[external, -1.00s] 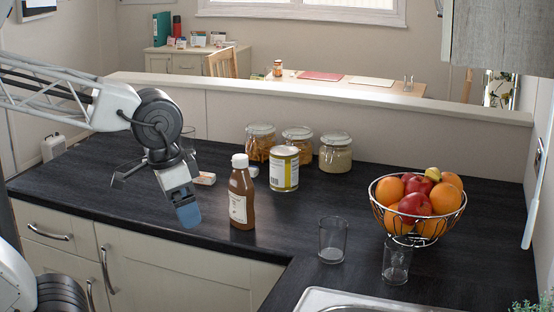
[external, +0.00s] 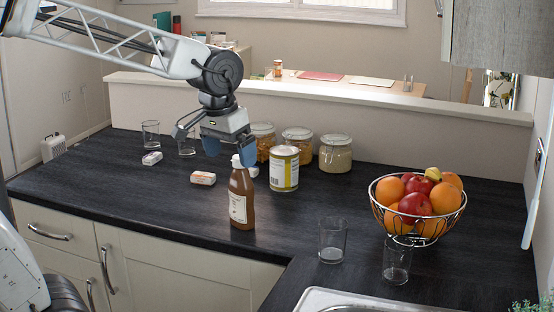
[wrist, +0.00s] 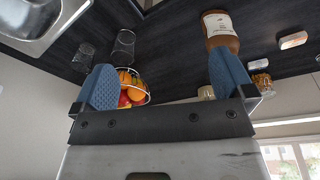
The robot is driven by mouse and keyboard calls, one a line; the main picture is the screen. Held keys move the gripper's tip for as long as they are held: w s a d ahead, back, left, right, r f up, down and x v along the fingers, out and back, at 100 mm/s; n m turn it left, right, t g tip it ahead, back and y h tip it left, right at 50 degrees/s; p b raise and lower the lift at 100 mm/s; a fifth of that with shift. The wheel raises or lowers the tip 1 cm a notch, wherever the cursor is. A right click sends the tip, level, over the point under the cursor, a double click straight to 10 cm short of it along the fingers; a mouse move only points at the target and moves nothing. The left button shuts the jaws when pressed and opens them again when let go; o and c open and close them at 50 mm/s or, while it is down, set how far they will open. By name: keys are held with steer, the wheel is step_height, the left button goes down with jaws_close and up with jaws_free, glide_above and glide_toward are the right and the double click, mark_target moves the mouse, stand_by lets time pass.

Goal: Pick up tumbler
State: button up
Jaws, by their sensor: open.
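Several clear glass tumblers stand upright on the dark counter. In the external view one tumbler (external: 333,240) is left of the fruit bowl and another tumbler (external: 396,262) is in front of the bowl. Two more stand at the back left, a tumbler (external: 151,134) and a tumbler (external: 187,144) partly hidden by my arm. My gripper (external: 226,145) is open and empty, raised near the top of the brown bottle. In the wrist view its blue fingers (wrist: 166,80) are spread, with two tumblers (wrist: 124,46) (wrist: 84,56) beyond, nearer the left finger.
A brown bottle (external: 240,203), a yellow-labelled tin (external: 284,170) and several lidded jars (external: 336,154) stand mid-counter. Small boxes (external: 203,178) (external: 152,158) lie to the left. The wire fruit bowl (external: 397,226) is at right, the sink edge (external: 310,301) at front. The front-left counter is clear.

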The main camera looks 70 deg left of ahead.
steer(key=w+a+n, duration=0.3)
steer(key=w+a, duration=0.2)
steer(key=a, duration=0.6)
steer(key=w+a+f+n+g, duration=0.1)
steer(key=w+a+n, duration=0.35)
steer(key=a, duration=0.75)
steer(key=w+a+n, duration=0.2)
steer(key=w+a, duration=0.4)
steer(key=a, duration=0.5)
steer(key=n+g, duration=0.1)
steer(key=n, duration=0.8)
glide_toward(186, 142)
steer(key=a, duration=0.1)
steer(key=a+f, duration=0.1)
steer(key=w+a, duration=0.1)
steer(key=shift+a+f, duration=0.25)
steer(key=shift+f, duration=0.1)
steer(key=shift+f, duration=0.15)
steer(key=shift+f, duration=1.15)
steer(key=shift+f, duration=2.6)
